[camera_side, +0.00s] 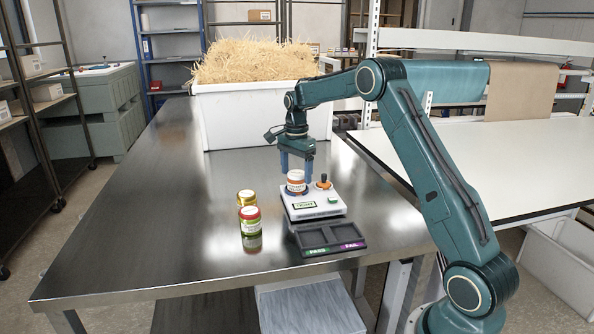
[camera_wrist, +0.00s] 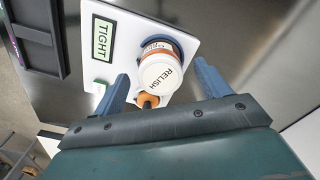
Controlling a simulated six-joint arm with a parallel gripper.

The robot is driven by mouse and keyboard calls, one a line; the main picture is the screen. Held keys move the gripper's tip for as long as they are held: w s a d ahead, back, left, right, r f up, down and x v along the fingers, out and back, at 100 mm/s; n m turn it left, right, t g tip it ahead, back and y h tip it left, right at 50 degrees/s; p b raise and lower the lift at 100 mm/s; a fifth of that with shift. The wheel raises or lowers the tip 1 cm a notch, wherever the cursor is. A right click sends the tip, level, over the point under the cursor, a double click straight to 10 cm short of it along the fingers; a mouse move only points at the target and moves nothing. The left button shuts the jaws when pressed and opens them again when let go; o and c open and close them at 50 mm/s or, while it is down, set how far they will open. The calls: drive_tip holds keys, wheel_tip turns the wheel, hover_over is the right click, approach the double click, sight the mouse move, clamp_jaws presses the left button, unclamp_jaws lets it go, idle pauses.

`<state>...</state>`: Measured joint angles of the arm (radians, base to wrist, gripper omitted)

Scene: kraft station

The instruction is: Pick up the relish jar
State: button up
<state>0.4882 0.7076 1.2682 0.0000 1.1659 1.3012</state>
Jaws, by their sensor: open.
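The relish jar (camera_side: 296,182) stands upright on the white device (camera_side: 318,211) on the steel table, with a white lid and an orange-brown band. In the wrist view its lid (camera_wrist: 161,74) reads RELISH, and it sits in a dark blue round holder on the device (camera_wrist: 122,60), beside a small display reading TIGHT. My gripper (camera_side: 297,166) is above the jar in the side view. In the wrist view its blue fingers (camera_wrist: 161,88) are spread wide, near either side of the jar's lid, holding nothing. Whether the fingertips reach below the lid is hard to tell.
An orange-topped knob (camera_side: 323,181) stands on the device close beside the jar. Two other jars (camera_side: 250,220) stand to the left. A dark two-part tray (camera_side: 328,237) labelled PASS and FAIL lies in front. A white bin of straw (camera_side: 253,116) stands behind. The table's left side is clear.

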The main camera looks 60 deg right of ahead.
sight(296, 173)
drive_tip(key=shift+f, duration=0.8)
drive_tip(key=c, duration=1.2)
drive_tip(key=shift+r, duration=0.2)
wheel_tip(296, 173, up, 20)
drive_tip(key=shift+f, duration=0.2)
drive_tip(key=shift+a, duration=0.1)
idle(0.3)
